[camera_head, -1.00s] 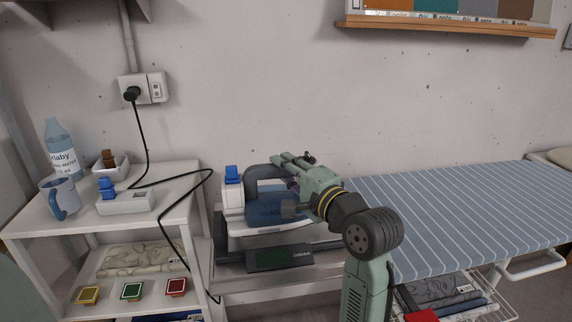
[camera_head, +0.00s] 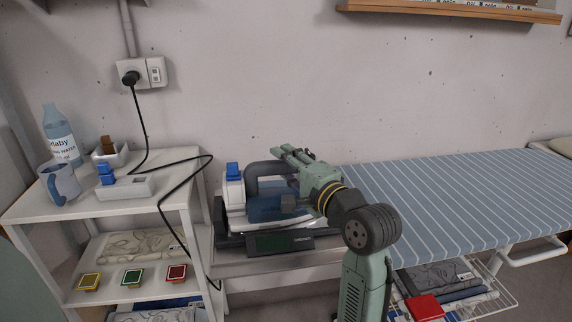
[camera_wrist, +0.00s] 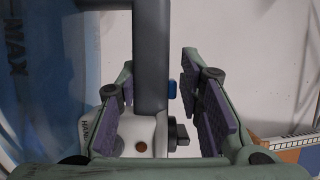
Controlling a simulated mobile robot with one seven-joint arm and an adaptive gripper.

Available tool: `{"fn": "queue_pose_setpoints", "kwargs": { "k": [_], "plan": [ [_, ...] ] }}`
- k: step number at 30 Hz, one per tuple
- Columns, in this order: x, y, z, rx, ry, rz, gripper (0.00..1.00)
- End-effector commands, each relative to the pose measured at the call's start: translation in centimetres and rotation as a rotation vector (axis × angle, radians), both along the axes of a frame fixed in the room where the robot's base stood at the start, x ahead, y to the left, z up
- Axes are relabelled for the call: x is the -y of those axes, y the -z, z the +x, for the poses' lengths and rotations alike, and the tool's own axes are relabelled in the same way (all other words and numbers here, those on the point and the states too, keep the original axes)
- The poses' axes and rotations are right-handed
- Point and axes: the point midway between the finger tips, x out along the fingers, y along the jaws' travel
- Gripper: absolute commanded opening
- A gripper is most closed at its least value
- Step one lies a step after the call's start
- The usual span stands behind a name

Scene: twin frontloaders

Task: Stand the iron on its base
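The iron (camera_head: 236,196) has a white and blue body and a dark grey handle. In the head view it is on or just above a dark base (camera_head: 232,241) with a green display, on a low table; the exact contact is unclear. My gripper (camera_head: 288,178) reaches in from the right at the handle, and my arm hides part of the iron. In the wrist view the handle (camera_wrist: 150,55) stands between the fingers of my gripper (camera_wrist: 160,110). The fingers are apart, with a clear gap between the handle and the right finger pads.
A striped ironing board (camera_head: 450,200) lies to the right. A white shelf unit (camera_head: 180,194) at left carries a bottle (camera_head: 62,145), a mug (camera_head: 62,186) and small trays. A black cord (camera_head: 185,162) hangs between shelf and iron, and another runs to the wall socket (camera_head: 132,75).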

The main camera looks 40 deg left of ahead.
Motion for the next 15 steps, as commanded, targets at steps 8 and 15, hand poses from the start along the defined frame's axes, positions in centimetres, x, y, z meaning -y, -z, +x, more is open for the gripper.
{"fn": "queue_pose_setpoints", "kwargs": {
  "k": [8, 15],
  "plan": [
    [-0.01, 0.11, 0.02, -0.002, 0.000, -0.003, 0.46],
    [0.23, 0.39, 0.01, -0.006, 0.000, -0.008, 0.46]
  ]
}}
